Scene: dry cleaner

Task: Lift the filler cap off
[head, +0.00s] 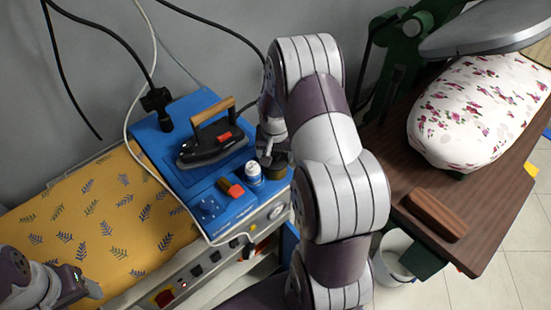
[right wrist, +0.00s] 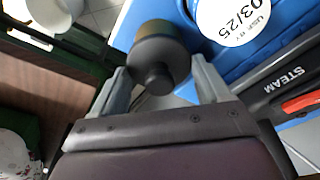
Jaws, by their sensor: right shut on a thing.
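The filler cap is a dark round cap with a small knob, held between the two grey fingers of my right gripper (right wrist: 163,80) in the right wrist view. In the head view my right gripper (head: 268,155) reaches down at the right end of the blue ironing station (head: 180,178), and the dark cap (head: 277,170) shows just below its fingers. I cannot tell whether the cap sits on its opening or is clear of it. My left gripper (head: 80,286) is at the lower left edge, away from the station; its jaws do not show clearly.
A white labelled container (head: 253,173) stands close left of the cap. An iron (head: 212,143) and a small red-topped item (head: 230,188) are also on the station. A yellow leaf-print board (head: 100,225) lies left. A brown table (head: 480,200) with a floral press pad (head: 480,110) is right.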

